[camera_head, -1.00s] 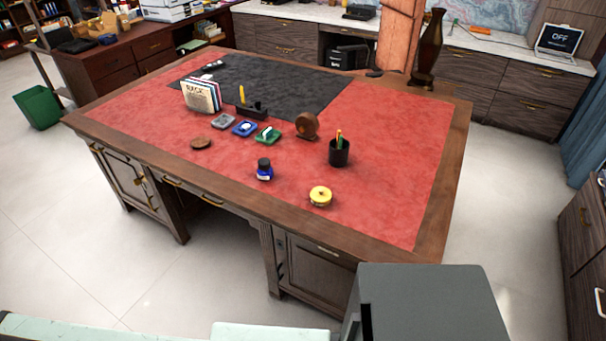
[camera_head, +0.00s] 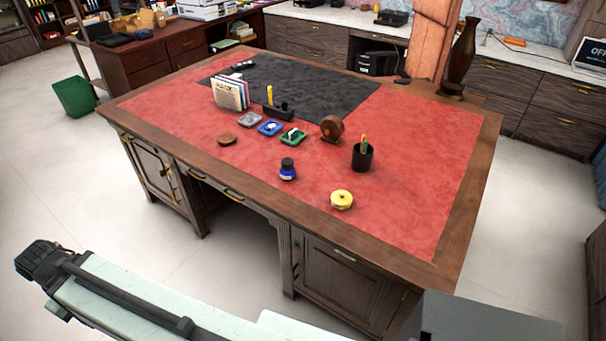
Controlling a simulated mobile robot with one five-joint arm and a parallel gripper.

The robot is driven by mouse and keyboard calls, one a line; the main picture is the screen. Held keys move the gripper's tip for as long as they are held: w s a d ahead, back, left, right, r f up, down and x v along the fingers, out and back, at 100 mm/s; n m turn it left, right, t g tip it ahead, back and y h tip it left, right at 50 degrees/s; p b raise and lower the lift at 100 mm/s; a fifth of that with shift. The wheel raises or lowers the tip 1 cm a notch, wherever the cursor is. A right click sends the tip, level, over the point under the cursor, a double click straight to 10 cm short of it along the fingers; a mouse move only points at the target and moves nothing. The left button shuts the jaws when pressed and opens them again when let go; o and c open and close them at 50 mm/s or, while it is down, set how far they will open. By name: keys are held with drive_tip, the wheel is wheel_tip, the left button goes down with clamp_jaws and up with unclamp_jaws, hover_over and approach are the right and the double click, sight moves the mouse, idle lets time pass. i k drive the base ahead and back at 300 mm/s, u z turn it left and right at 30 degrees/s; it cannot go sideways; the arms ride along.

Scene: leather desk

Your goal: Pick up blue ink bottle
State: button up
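The blue ink bottle (camera_head: 288,170) stands upright near the front edge of the red leather desk top (camera_head: 420,190). It has a dark cap and a blue body with a pale label. Nothing touches it. My pale arm shows at the lower left, below and apart from the desk, with a dark part at its end. I cannot make out gripper fingers in this view.
A yellow round tin (camera_head: 341,199) is right of the bottle, and a black pen cup (camera_head: 362,156) is behind it. Ink pads, including a green one (camera_head: 293,137), stand behind the bottle. A brown disc (camera_head: 227,139) lies left. The red surface at right is bare.

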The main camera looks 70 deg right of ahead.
sight(285, 175)
drive_tip(key=z, duration=0.2)
drive_tip(key=i, duration=1)
drive_tip(key=u, duration=0.1)
